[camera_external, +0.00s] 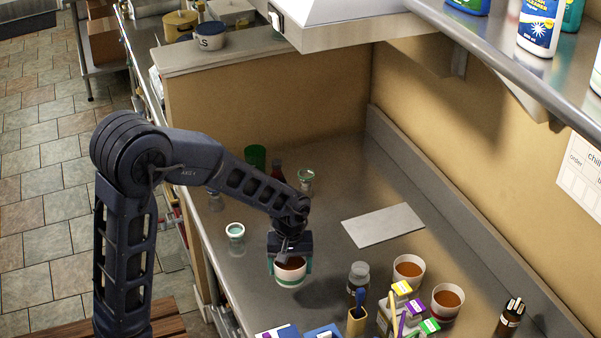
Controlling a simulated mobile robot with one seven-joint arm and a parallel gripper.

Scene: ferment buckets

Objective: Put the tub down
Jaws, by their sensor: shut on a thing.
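A white tub (290,277) with a green band and reddish-brown contents is held in my gripper (290,262). The gripper points down and its fingers are shut on the tub's sides. A dark shadow lies on the steel counter to the right of the tub; I cannot tell for sure whether its base touches the counter. Two similar tubs with orange-brown contents stand to the right, one at the back (408,270) and one nearer the front (446,301).
A flat grey sheet (383,225) lies behind the tubs. A dark jar (358,278), a yellow holder (356,320) and coloured boxes (402,309) crowd the front. A small white-lidded jar (235,232) stands left. A dark bottle (510,317) is at right.

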